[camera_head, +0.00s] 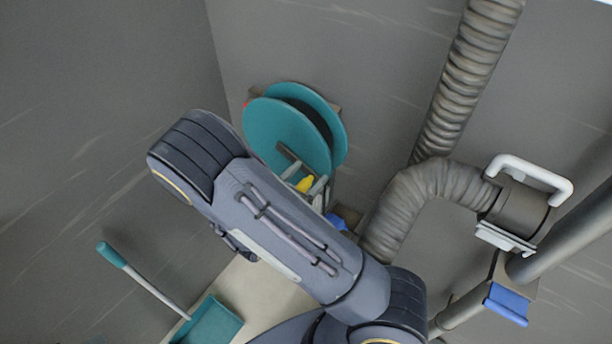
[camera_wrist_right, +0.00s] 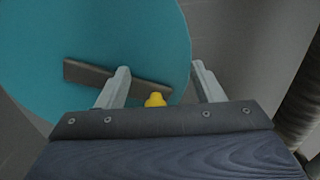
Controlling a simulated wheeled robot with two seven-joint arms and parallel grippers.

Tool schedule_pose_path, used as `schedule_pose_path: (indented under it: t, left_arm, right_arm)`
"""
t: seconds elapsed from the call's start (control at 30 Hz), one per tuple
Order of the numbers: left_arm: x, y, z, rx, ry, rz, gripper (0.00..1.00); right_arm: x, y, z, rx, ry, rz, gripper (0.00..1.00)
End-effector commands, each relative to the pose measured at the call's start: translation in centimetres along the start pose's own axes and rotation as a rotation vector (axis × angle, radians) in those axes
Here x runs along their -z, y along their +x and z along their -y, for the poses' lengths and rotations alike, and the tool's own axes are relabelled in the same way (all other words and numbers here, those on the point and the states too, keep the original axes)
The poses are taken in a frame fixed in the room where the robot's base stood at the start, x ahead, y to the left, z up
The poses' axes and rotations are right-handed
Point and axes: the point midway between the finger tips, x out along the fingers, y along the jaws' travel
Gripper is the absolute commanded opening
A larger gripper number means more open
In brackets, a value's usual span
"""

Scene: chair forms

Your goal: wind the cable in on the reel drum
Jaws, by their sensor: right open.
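The reel (camera_head: 284,130) is mounted on the grey wall, with two teal round flanges and a dark drum between them. Its near flange (camera_wrist_right: 110,30) fills the upper left of the right wrist view. A brown crank bar (camera_wrist_right: 88,74) lies across the flange, with a yellow knob (camera_wrist_right: 155,99) near its right end. The knob also shows in the head view (camera_head: 304,185). My right gripper (camera_wrist_right: 160,70) is open at the reel, its fingers apart on either side of the knob; contact cannot be told. No cable can be made out clearly. My left gripper is out of view.
A ribbed grey duct (camera_head: 440,170) runs down the wall right of the reel to a collar with a white handle (camera_head: 535,172). A blue-ended bracket (camera_head: 507,304) sits lower right. A teal dustpan (camera_head: 210,322) and a teal-handled stick (camera_head: 145,282) are lower left.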

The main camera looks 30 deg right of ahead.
Motion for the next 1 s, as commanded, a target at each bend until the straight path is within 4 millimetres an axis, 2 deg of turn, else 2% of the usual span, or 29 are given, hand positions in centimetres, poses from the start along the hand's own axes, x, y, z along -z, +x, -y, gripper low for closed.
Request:
schedule_pose_path:
  t: [0.37,1.0]
  left_arm:
    - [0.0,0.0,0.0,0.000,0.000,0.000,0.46]
    - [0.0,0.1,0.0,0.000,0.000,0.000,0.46]
  right_arm:
    - [0.0,-0.6,-0.1,-0.002,0.000,-0.001,0.65]
    - [0.0,-8.2,-0.1,-0.003,0.000,0.000,0.65]
